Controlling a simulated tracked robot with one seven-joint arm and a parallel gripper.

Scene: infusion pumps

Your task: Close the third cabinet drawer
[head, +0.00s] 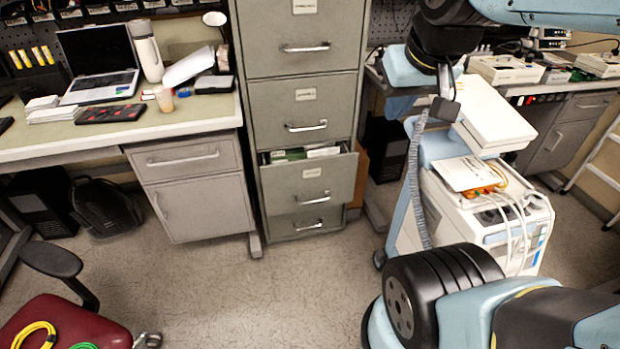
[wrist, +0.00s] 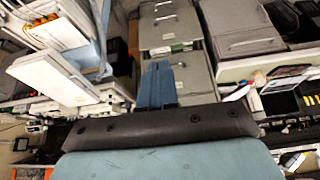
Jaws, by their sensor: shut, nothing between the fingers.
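The grey filing cabinet (head: 300,105) stands in the middle of the head view. Its third drawer from the top (head: 308,180) is pulled out, with green and white files (head: 300,154) showing behind its front. The drawers above it and the bottom drawer (head: 305,222) look shut. In the wrist view the scene is upside down; the open drawer's front (wrist: 168,33) and files (wrist: 180,47) show at top centre. My gripper (wrist: 157,68) is shut and empty. Its blue fingers overlap the cabinet in the picture, just below the files; contact with the drawer cannot be seen.
A desk (head: 190,113) with a laptop (head: 98,60) stands left of the cabinet. A white wheeled medical machine (head: 470,215) stands to the right. A red chair (head: 75,325) is at lower left. The floor (head: 250,285) before the cabinet is clear.

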